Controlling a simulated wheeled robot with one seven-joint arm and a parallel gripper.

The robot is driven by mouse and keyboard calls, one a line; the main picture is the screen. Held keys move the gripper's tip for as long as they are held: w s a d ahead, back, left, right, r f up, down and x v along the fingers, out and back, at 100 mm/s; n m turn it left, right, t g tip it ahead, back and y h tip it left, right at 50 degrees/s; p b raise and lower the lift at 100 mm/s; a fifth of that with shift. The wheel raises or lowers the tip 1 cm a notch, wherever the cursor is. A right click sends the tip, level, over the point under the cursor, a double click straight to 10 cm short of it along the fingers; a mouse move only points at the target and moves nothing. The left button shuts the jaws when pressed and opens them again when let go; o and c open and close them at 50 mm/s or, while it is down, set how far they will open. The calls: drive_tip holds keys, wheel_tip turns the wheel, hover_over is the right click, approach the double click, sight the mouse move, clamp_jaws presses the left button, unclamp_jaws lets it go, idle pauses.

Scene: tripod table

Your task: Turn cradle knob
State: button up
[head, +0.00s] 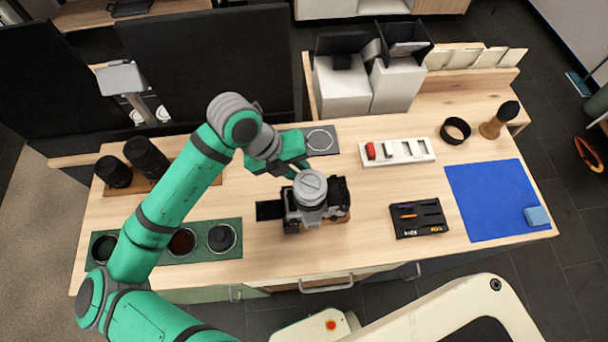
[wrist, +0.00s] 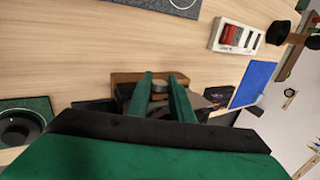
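A camera with a large lens pointing up (head: 311,190) sits on a wooden cradle (head: 335,222) in the middle of the table. In the wrist view the cradle's wooden edge (wrist: 125,78) shows beyond my fingers. A small round grey knob-like part (wrist: 160,87) appears between them. My gripper (head: 294,172) is low at the back left of the camera, pointing down. In the wrist view my gripper's two green fingers (wrist: 161,77) stand apart, one on each side of the grey part. I cannot tell whether they touch it. In the head view the knob is hidden.
Left of the camera lie a green tray of lens parts (head: 200,253) and two black lenses (head: 147,158). To the right are a black tool tray (head: 418,232), a white battery tray (head: 428,158) and a blue mat (head: 490,200). A grey pad with a ring (head: 328,148) lies behind.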

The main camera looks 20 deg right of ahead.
idle(0.4)
drive_tip(key=shift+d+r+t+y, duration=0.15)
drive_tip(key=shift+t+y, duration=0.15)
drive_tip(key=shift+y, duration=0.85)
drive_tip(key=shift+d+f+t+y, duration=0.15)
drive_tip(key=shift+t+y, duration=0.15)
drive_tip(key=shift+y, duration=0.85)
drive_tip(key=shift+r, duration=0.1)
drive_tip(key=o, duration=0.7)
drive_tip(key=shift+o, duration=0.2)
drive_tip(key=shift+s, duration=0.1)
drive_tip(key=shift+r, duration=0.1)
drive_tip(key=shift+r, duration=2.4)
